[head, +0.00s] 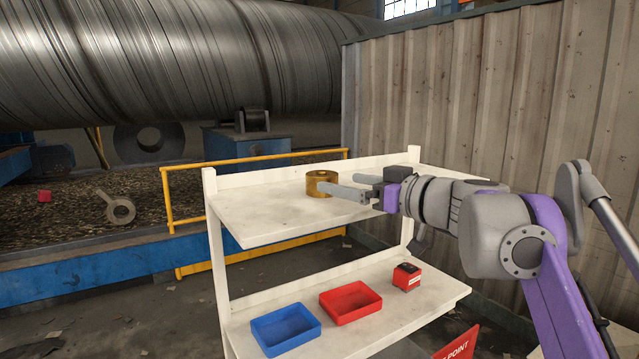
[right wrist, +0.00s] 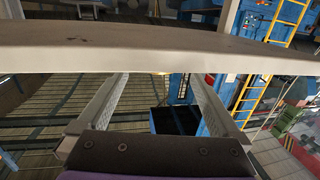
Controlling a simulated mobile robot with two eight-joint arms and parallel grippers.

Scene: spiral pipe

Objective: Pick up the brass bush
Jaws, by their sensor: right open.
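The brass bush (head: 322,183) is a short gold-coloured cylinder with a hole in its top. It stands upright on the white upper shelf (head: 265,215), near the back middle. My right gripper (head: 334,185) reaches in from the right at shelf height. Its jaws are open, and the near finger overlaps the bush's right side in the head view; I cannot tell whether it touches. In the right wrist view, both fingers (right wrist: 157,80) are spread apart, and a pale board edge crosses at their tips. The bush is not clearly visible there. My left gripper is not in view.
On the lower shelf stand a blue bin (head: 286,328), a red bin (head: 350,302) and a small red box (head: 407,277). A yellow rail (head: 250,162) runs behind the shelf. A corrugated wall (head: 480,100) closes the right side. The upper shelf's left part is clear.

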